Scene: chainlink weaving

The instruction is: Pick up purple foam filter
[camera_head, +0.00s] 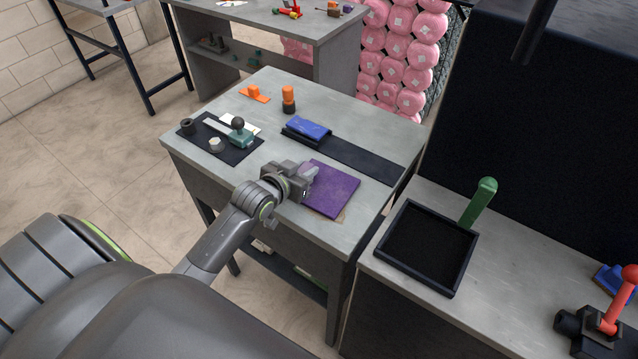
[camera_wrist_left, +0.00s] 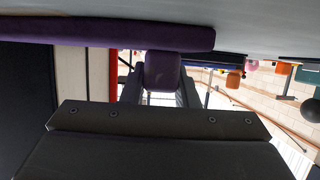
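The purple foam filter (camera_head: 332,190) is a flat square slab lying on the grey table near its front right edge. In the left wrist view its thick edge (camera_wrist_left: 100,32) runs across the top, and a purple tab (camera_wrist_left: 162,72) stands out from it. My left gripper (camera_head: 308,178) is at the slab's left edge. In the left wrist view its fingers (camera_wrist_left: 162,88) are apart, one on each side of the tab. Whether they press on the tab is not clear. My right gripper is not in view.
Behind the filter are a black strip (camera_head: 360,158) and a blue block (camera_head: 309,128) in a black holder. A dark mat (camera_head: 215,150) with small parts is at the left. A black tray (camera_head: 460,282) with a green handle (camera_head: 479,203) is on the right-hand bench.

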